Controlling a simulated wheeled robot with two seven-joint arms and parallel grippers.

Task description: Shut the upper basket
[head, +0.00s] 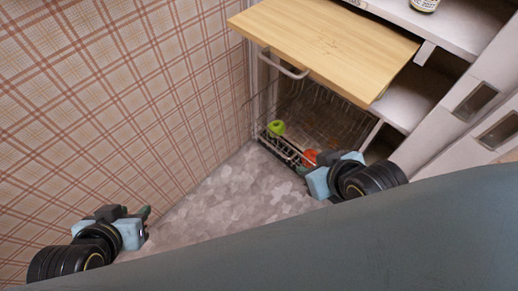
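A wire basket (322,112) shows inside the cabinet beneath a light wooden panel. Its upper part is hidden by the panel, so I cannot tell clearly whether there are two baskets. A low wire rim (283,149) runs along the front at floor level. A green round item (276,128) and a red item (310,156) are at this rim. My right gripper (304,171) is just in front of the rim, near the red item; its fingers are mostly hidden. My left gripper (146,214) is low at the left, away from the cabinet, beside the plaid wall.
The wooden panel (325,42) juts out above the basket, with a pale curved handle (285,66) below its left edge. White shelves (408,97) and cabinet fronts (470,95) stand at the right. A jar (425,4) stands on top. The grey floor (225,195) is clear.

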